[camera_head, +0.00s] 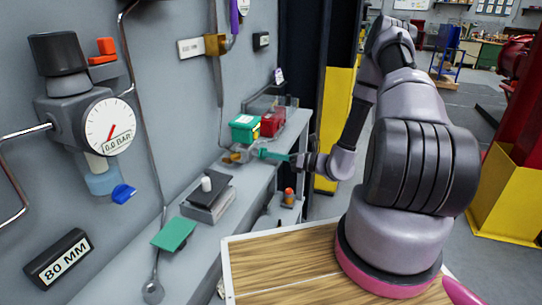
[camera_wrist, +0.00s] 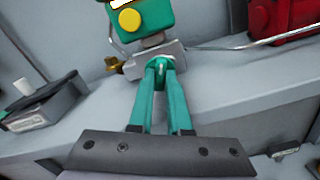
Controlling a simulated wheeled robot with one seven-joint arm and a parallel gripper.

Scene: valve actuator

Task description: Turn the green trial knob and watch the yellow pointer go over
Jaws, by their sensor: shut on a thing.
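A green box (camera_head: 244,127) stands on the shelf, on a grey block with a brass fitting. The wrist view shows the green box (camera_wrist: 145,18) with a round yellow disc (camera_wrist: 129,19) on its face. The grey block (camera_wrist: 150,60) and brass fitting (camera_wrist: 115,65) are below it. My gripper (camera_head: 262,154) reaches in from the right. I cannot make out a separate green knob or a pointer's direction.
A red box (camera_head: 271,122) is right of the green one; a thin pipe (camera_wrist: 245,44) runs right from the block. A grey case (camera_head: 209,201) and green plate (camera_head: 175,233) are nearer on the shelf. A pressure gauge (camera_head: 108,127) is on the left wall.

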